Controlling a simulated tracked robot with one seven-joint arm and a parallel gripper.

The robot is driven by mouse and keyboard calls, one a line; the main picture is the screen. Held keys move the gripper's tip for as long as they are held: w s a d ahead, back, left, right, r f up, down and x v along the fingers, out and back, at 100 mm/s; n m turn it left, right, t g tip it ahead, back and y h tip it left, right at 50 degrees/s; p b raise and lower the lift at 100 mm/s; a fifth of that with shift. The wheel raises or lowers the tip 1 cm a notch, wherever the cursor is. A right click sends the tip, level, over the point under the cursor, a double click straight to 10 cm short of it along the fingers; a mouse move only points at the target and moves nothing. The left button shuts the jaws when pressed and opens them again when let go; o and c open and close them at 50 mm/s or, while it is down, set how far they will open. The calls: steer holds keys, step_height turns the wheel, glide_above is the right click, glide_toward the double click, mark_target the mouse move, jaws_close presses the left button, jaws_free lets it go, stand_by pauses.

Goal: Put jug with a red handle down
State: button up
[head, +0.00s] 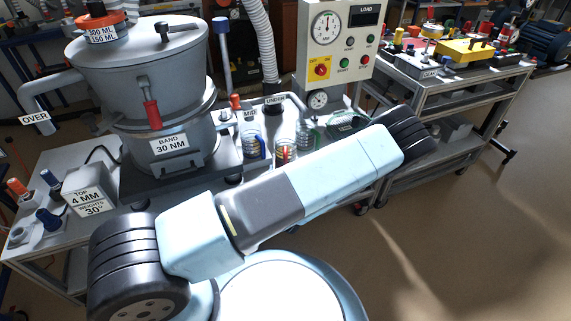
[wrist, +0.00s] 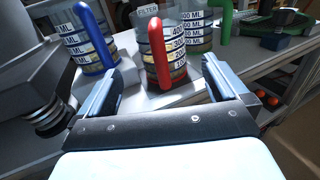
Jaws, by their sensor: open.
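The jug with a red handle (wrist: 176,48) is a clear measuring jug with white volume labels. It stands upright on the pale bench top in the wrist view, its handle facing me. My gripper (wrist: 160,82) is open, with one finger to the left and one to the right of the handle, apart from it. Nothing is held between the fingers. In the head view the same jug (head: 285,149) is partly hidden by my arm, and my gripper cannot be seen there.
A jug with a blue handle (wrist: 82,38) stands close on the left, and a jug with a green handle (wrist: 192,20) stands behind on the right. A large grey sieve machine (head: 160,90) is left of the jugs. A control box (head: 340,42) stands behind them.

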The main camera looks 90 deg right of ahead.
steer(key=shift+a, duration=1.35)
